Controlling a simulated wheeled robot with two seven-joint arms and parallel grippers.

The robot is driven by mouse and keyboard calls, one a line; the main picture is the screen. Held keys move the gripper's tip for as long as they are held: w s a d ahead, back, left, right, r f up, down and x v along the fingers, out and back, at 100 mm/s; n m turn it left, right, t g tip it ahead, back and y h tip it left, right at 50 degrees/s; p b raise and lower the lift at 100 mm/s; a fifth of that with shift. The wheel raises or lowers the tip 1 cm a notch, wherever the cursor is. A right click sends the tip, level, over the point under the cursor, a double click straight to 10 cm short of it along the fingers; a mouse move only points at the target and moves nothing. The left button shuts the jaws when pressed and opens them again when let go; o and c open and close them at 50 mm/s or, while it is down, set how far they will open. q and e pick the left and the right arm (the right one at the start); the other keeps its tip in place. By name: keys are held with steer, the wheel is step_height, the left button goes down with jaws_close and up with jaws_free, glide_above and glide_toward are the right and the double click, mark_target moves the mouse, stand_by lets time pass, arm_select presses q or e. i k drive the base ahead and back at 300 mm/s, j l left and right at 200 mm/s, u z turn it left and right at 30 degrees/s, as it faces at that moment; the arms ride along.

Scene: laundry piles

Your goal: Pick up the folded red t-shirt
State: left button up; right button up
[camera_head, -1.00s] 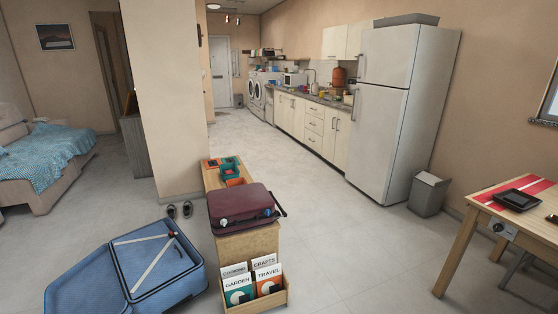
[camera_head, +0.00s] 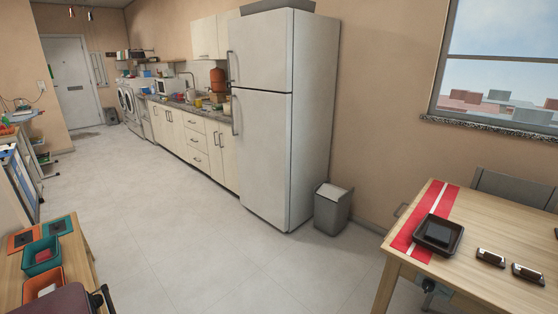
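I see no folded red t-shirt in the head view. The red cloth with a white stripe (camera_head: 418,236) lies flat across the left end of the wooden table at the lower right and looks like a table runner. Neither of my grippers is in view.
The wooden table (camera_head: 480,262) carries a black tray (camera_head: 438,235) and dark small items. A grey bin (camera_head: 331,210) stands beside the white fridge (camera_head: 276,130). A low wooden unit with bins (camera_head: 42,256) and a maroon suitcase (camera_head: 58,301) are at lower left. The middle floor (camera_head: 190,220) is clear.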

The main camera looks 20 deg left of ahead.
mark_target(46, 253)
steer(key=i+u, duration=0.35)
steer(key=i, duration=0.2)
steer(key=i+u, duration=0.4)
steer(key=i, duration=0.15)
steer(key=i+l+u, duration=0.35)
steer(key=i, duration=0.15)
steer(key=i+j+u, duration=0.3)
steer(key=i, duration=0.25)
steer(key=i+u, duration=0.3)
steer(key=i, duration=0.2)
steer(key=i+u, duration=0.25)
steer(key=i, duration=0.3)
steer(key=i+l+u, duration=0.3)
steer(key=i, duration=0.25)
steer(key=i+l+u, duration=0.3)
steer(key=i, duration=0.2)
steer(key=j, duration=0.1)
